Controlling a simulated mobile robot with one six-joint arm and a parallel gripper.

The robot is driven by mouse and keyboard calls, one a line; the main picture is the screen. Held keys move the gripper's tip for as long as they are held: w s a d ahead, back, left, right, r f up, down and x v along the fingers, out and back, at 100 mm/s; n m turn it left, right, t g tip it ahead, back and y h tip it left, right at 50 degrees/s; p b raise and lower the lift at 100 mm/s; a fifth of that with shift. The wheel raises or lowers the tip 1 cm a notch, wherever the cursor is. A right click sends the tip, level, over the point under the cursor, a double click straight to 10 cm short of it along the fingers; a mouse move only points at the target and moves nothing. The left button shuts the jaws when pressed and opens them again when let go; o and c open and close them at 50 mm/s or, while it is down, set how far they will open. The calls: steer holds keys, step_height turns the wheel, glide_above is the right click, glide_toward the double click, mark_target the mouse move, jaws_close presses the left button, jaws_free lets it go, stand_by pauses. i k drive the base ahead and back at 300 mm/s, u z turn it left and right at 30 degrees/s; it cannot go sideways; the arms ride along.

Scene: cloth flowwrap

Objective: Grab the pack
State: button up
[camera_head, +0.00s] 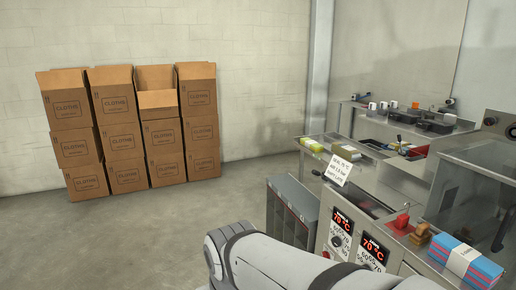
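A stack of folded blue and pink cloths (466,261) with a white band around it lies at the lower right, on the machine's metal top. Farther back, a yellow-green pack (311,145) and a brownish pack (345,148) lie on a metal surface. I cannot tell which of these is the task's pack. My white arm crosses the bottom middle of the view, in front of the machine. My gripper is not in view, so its state and anything it holds are hidden.
The wrapping machine (322,232) has red 70 °C displays and a paper sign (342,170). A red item (402,221) and brown items (420,234) sit near the cloth stack. Stacked cartons (125,141) stand against the left wall. The left floor is clear.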

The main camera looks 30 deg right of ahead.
mark_target(349, 153)
steer(key=u, duration=0.05)
steer(key=i, duration=2.6)
steer(key=z, duration=2.85)
steer(key=i, duration=1)
steer(key=z, duration=0.05)
